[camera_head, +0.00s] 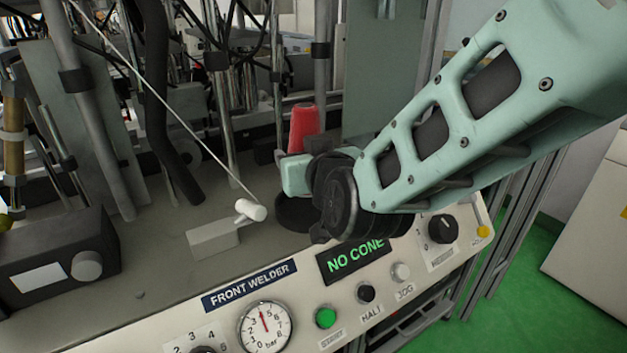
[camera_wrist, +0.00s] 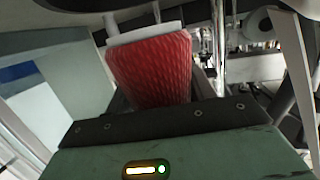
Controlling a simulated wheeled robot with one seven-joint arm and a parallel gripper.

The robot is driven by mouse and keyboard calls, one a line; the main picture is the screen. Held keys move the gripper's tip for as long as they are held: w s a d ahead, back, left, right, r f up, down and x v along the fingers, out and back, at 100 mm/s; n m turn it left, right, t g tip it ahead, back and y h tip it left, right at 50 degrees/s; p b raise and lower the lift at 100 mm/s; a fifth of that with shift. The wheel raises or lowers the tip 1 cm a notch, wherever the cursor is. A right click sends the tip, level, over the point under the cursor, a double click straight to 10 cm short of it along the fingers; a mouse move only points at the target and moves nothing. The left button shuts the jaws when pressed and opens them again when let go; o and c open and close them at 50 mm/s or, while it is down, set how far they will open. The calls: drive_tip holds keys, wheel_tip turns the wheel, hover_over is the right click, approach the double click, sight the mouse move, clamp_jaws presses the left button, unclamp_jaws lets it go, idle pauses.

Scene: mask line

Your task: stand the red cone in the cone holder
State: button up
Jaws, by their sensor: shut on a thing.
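The red cone (camera_head: 304,124) stands nearly upright, narrow end up, just behind my gripper (camera_head: 302,148) in the head view. My gripper is shut on the cone; its fingertips are largely hidden by my wrist and the cone. In the wrist view the cone (camera_wrist: 152,72) fills the upper middle, with a pale band across one end. A dark round base (camera_head: 294,212), probably the cone holder, shows on the machine deck below my gripper, partly hidden by my wrist. I cannot tell whether the cone's lower end touches it.
A white-knobbed lever block (camera_head: 213,240) sits left of the dark base. Vertical rods and a slanting thread (camera_head: 165,108) stand close by. The front panel's display (camera_head: 355,256) reads "NO CONE". A black box (camera_head: 60,262) is at far left; green floor is open at right.

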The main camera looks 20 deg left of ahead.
drive_tip(key=shift+f, duration=2.25)
drive_tip(key=shift+f+b, duration=0.15)
drive_tip(key=shift+b, duration=0.2)
drive_tip(key=o, duration=1.1)
drive_tip(key=shift+s+d+r, duration=0.15)
drive_tip(key=shift+s+r, duration=0.05)
drive_tip(key=v, duration=1.1)
drive_tip(key=shift+s+d, duration=0.25)
